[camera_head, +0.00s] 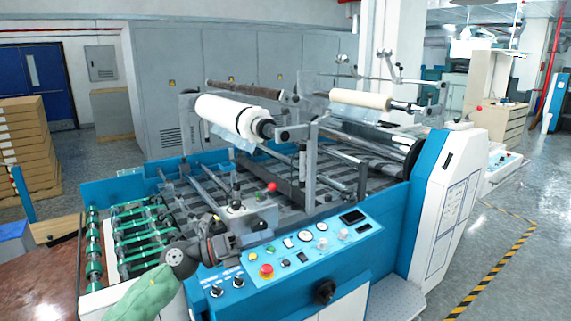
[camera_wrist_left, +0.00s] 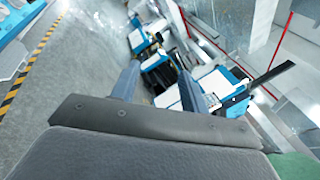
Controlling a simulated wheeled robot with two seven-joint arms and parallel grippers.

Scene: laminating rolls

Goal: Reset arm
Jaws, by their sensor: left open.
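My left gripper (camera_head: 243,241) is in front of the machine in the head view, with its green-sleeved arm coming in from the bottom left. It appears over the near left end of the blue control panel (camera_head: 352,252); whether it touches the panel I cannot tell. In the left wrist view my left gripper (camera_wrist_left: 160,85) has its two fingers apart, with nothing held between them. My right gripper is not in view.
The laminating machine carries a white film roll (camera_head: 228,116) and a cream roll (camera_head: 360,99). Green-banded rollers (camera_head: 135,235) lie left of the gripper. Stacked cardboard (camera_head: 26,150) stands far left. Open floor (camera_head: 510,265) with a striped line is at right.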

